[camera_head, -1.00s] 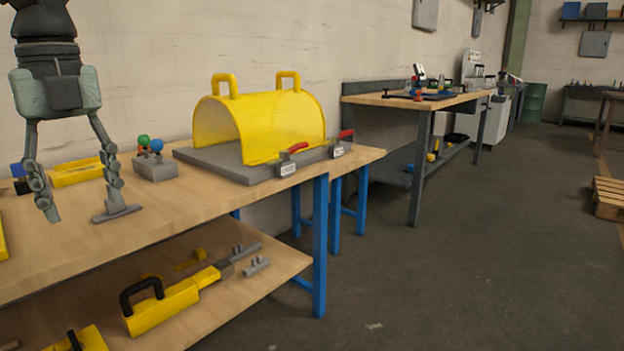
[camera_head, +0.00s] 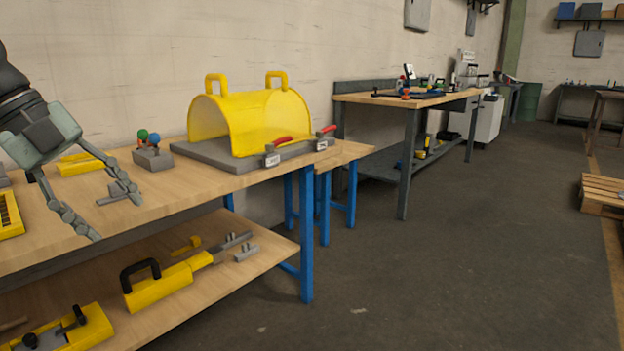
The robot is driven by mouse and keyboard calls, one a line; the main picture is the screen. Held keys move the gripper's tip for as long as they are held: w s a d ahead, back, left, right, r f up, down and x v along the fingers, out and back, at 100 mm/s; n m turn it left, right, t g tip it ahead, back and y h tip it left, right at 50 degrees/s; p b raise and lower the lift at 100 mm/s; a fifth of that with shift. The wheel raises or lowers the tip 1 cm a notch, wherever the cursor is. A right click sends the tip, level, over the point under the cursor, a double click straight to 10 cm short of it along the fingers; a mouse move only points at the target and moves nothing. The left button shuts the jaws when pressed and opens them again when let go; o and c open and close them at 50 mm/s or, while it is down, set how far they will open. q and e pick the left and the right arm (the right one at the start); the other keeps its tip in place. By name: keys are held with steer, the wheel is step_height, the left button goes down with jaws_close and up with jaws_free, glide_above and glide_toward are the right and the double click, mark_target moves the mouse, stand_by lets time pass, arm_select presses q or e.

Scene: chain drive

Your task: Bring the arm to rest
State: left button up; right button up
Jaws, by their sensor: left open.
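My left gripper (camera_head: 117,214) comes in from the left edge, above the near part of the wooden workbench (camera_head: 215,188). It is tilted, with its fingers pointing down and to the right. Its two fingers are spread wide and nothing is between them. A small grey metal piece (camera_head: 122,188) shows by the upper finger; I cannot tell whether they touch. My right gripper is not in view.
A yellow cover (camera_head: 255,122) with two handles stands on a grey base with red-handled clamps. A grey block with green and blue knobs (camera_head: 152,158) stands left of it. Yellow tools (camera_head: 165,285) lie on the lower shelf.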

arm_select(q)
steer(key=w+a+f+n+t+h+p, duration=0.1)
steer(key=w+a+f+n+t, duration=0.3)
steer(key=a+f+n+t, duration=0.15)
steer(key=w+a+f+n+t+p, duration=0.1)
steer(key=w+a+f+n+t, duration=0.2)
steer(key=a+f+n+t, duration=0.3)
steer(key=s+a+f+n+y, duration=0.3)
steer(key=f+n+y, duration=0.1)
steer(key=f, duration=0.3)
steer(key=s+a+f+n+y, duration=0.3)
steer(key=f+n+y, duration=0.1)
steer(key=f, duration=0.4)
steer(key=s+d+f+n+g+y+p, duration=0.1)
steer(key=s+d+f+n+g+y, duration=0.15)
steer(key=s+f, duration=0.55)
steer(key=s+d+f+n+g+h+p, duration=0.1)
steer(key=s+d+f+n+g+h, duration=0.1)
steer(key=s+d+f+g, duration=0.5)
steer(key=s+d+f+h, duration=0.1)
steer(key=s+d+f, duration=0.5)
steer(key=d, duration=0.3)
steer(key=shift+s+d+f+g, duration=0.15)
steer(key=shift+d+f+g, duration=0.2)
steer(key=shift+f, duration=0.2)
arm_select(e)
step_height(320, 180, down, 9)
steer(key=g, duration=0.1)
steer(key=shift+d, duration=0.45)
